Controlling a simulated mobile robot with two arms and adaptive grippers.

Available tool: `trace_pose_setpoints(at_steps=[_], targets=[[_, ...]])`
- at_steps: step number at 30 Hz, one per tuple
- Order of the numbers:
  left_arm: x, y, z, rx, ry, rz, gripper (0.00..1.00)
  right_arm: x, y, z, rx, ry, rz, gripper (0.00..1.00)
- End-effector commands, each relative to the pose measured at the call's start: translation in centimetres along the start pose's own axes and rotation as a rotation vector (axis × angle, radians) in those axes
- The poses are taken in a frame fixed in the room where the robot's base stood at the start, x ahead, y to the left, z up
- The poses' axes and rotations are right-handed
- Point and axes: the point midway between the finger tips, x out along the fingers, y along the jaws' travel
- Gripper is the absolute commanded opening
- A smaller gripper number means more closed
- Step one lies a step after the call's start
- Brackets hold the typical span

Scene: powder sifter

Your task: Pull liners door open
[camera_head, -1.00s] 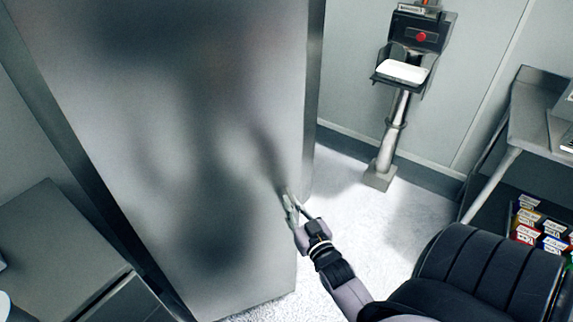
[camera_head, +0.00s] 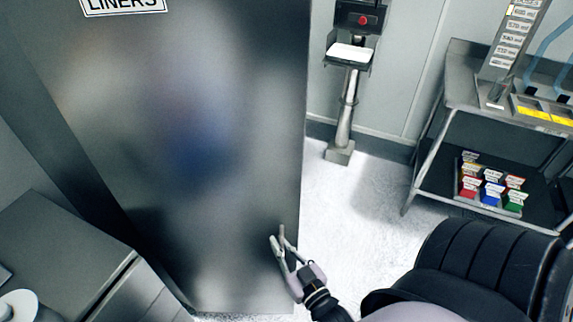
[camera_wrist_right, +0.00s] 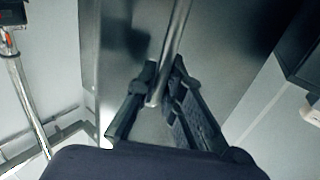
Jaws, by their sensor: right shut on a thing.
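The liners door (camera_head: 190,120) is a tall brushed-metal panel with a "LINERS" label (camera_head: 122,3) at its top. Its handle is a slim vertical metal bar (camera_head: 282,232) near the right edge, and the bar also shows in the right wrist view (camera_wrist_right: 174,48). My right gripper (camera_head: 279,246) is at the handle. In the right wrist view its dark fingers (camera_wrist_right: 164,84) are on both sides of the bar's lower end, shut on it. I cannot tell whether the door is ajar. My left gripper is not in view.
A grey cabinet (camera_head: 60,245) stands at the left of the door. A post-mounted unit with a red button (camera_head: 362,20) stands behind at the right. A metal table (camera_head: 470,105) with colored boxes (camera_head: 490,185) on its lower shelf is farther right. White floor (camera_head: 350,215) lies clear between.

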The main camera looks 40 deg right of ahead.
Motion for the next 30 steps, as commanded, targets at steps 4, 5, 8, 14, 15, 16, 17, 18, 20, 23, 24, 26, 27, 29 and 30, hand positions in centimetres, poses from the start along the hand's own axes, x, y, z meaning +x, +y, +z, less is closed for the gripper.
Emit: trace_pose_setpoints(at_steps=[4,5,8,14,15,16,17,18,20,23,24,26,27,29,30], targets=[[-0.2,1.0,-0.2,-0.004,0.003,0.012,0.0,-0.5,-0.6,-0.1,0.0,0.003,-0.004,0.0],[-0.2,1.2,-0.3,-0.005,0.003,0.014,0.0,-0.6,-0.7,-0.1,0.0,0.003,-0.005,0.0],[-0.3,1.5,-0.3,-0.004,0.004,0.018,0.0,-0.6,-0.8,-0.1,0.0,0.003,-0.005,0.0],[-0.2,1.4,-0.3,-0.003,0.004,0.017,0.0,-0.6,-0.8,-0.1,0.0,0.003,-0.005,0.0],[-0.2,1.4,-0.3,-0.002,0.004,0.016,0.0,-0.6,-0.8,-0.1,0.0,0.003,-0.005,0.0],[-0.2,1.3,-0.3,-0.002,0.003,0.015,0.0,-0.6,-0.8,-0.1,0.0,0.003,-0.005,0.0],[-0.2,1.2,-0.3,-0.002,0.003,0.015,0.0,-0.6,-0.8,-0.1,0.0,0.003,-0.005,0.0],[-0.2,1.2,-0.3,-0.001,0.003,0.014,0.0,-0.6,-0.8,-0.1,0.0,0.003,-0.005,0.11],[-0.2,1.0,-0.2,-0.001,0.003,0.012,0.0,-0.6,-0.8,-0.1,0.0,0.002,-0.005,0.15],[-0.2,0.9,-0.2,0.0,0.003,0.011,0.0,-0.6,-0.8,0.0,0.0,0.001,-0.006,0.21],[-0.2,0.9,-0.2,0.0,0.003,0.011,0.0,-0.6,-0.8,0.0,0.0,0.001,-0.006,0.24],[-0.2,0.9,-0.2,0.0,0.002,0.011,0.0,-0.6,-0.9,0.0,0.001,0.001,-0.006,0.28],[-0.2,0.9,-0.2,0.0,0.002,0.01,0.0,-0.6,-0.9,0.0,0.001,0.0,-0.006,0.3],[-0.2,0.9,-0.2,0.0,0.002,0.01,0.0,-0.6,-0.9,0.0,0.001,0.0,-0.006,0.3],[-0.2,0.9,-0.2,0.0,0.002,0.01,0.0,-0.6,-0.9,0.0,0.001,0.0,-0.006,0.3]])
